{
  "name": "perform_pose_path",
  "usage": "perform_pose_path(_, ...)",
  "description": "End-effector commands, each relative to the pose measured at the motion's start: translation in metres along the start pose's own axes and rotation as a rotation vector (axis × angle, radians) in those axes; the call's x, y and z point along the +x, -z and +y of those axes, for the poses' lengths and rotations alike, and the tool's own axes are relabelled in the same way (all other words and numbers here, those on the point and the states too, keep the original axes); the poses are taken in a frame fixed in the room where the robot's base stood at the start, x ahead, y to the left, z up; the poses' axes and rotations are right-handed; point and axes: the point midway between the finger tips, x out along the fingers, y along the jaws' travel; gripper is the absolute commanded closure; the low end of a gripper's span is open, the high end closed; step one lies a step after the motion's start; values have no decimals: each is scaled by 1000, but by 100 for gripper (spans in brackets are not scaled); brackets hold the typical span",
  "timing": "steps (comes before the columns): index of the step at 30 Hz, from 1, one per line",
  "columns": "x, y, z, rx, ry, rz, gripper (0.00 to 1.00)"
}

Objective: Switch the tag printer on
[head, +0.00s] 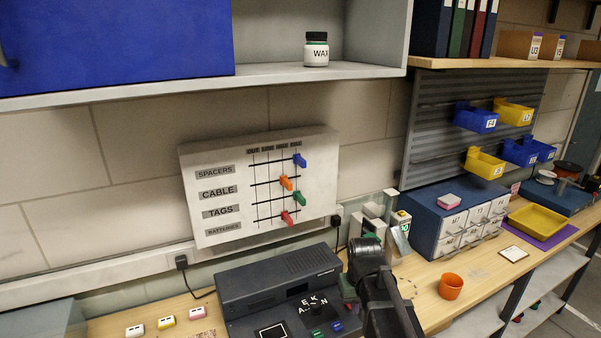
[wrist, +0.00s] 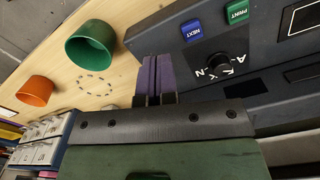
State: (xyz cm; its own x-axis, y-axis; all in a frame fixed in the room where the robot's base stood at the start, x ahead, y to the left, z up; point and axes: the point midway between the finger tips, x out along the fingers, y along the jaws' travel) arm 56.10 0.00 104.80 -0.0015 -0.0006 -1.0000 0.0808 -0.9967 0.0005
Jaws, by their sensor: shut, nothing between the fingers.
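The tag printer (head: 280,278) is a dark grey machine on the bench, below the wall board. Its top carries a black knob with letters round it, a green PRINT button and a blue NEXT button. They show closer in the wrist view, with the knob (wrist: 213,70), PRINT (wrist: 236,12) and NEXT (wrist: 192,30). I cannot make out a power switch. My gripper (wrist: 157,80) has its purple fingers shut and empty by the printer's edge; contact cannot be told. In the head view my black arm stands at the printer's right and the fingertips are hidden.
A green cup (wrist: 91,44) and an orange cup (head: 452,287) stand on the bench right of the printer. The wall board (head: 215,178) with coloured sliders hangs behind. A blue drawer unit (head: 425,212) and yellow tray (head: 538,222) stand farther right. Small blocks (head: 167,321) lie left.

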Motion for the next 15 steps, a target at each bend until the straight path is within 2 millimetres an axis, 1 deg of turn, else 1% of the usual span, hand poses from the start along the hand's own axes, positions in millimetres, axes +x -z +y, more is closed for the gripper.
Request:
perform_pose_path(1,0,-47,-4,42,0,0,100)
perform_pose_path(3,1,-82,-6,80,0,0,100)
perform_pose_path(5,1,-100,-8,87,-1,0,100)
perform_pose_path(6,1,-105,-8,86,-1,0,100)
perform_pose_path(7,1,-106,-8,85,-1,0,100)
perform_pose_path(15,1,-103,-8,83,-1,0,100)
